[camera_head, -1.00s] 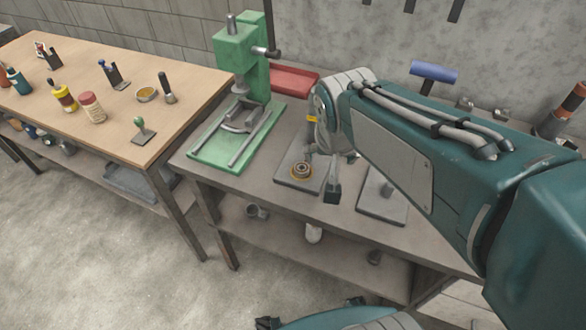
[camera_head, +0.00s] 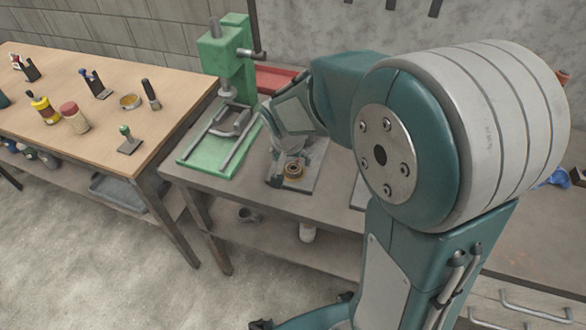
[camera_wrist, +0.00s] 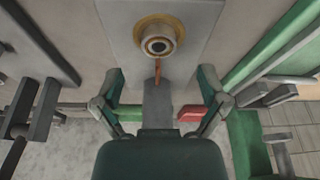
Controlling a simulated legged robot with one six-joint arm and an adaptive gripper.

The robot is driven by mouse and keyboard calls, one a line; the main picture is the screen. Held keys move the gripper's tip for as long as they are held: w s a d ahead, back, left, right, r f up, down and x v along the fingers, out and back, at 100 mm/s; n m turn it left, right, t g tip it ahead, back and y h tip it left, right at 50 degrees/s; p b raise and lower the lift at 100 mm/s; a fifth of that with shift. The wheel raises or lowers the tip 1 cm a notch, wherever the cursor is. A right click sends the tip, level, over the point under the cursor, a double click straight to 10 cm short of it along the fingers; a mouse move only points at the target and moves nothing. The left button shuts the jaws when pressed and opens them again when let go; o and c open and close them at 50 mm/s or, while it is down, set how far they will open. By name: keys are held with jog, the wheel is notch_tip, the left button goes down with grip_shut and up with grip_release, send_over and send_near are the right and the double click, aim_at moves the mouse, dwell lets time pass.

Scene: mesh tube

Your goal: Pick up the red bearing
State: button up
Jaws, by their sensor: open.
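A ring-shaped bearing (camera_head: 293,169), brass to tan with a dark centre, lies on a grey plate (camera_head: 309,180) on the workbench. No clearly red bearing shows. In the wrist view, the bearing (camera_wrist: 157,40) is at top centre, on the plate (camera_wrist: 205,18). My gripper (camera_wrist: 160,78) is open, its fingers spread left and right with nothing held between them. The bearing appears beyond the fingertips, centred between them and apart from both.
A green press (camera_head: 228,60) stands left of the plate on a green base (camera_head: 190,155). A red tray (camera_head: 275,78) lies at the back. A wooden table (camera_head: 75,75) with bottles and tools stands at left. My arm hides much of the bench at right.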

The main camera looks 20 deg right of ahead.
aim_at(293, 167)
jog(key=x, duration=0.4)
jog(key=shift+f, duration=0.4)
jog(key=shift+c, duration=0.3)
grip_shut()
jog(key=shift+r, duration=0.1)
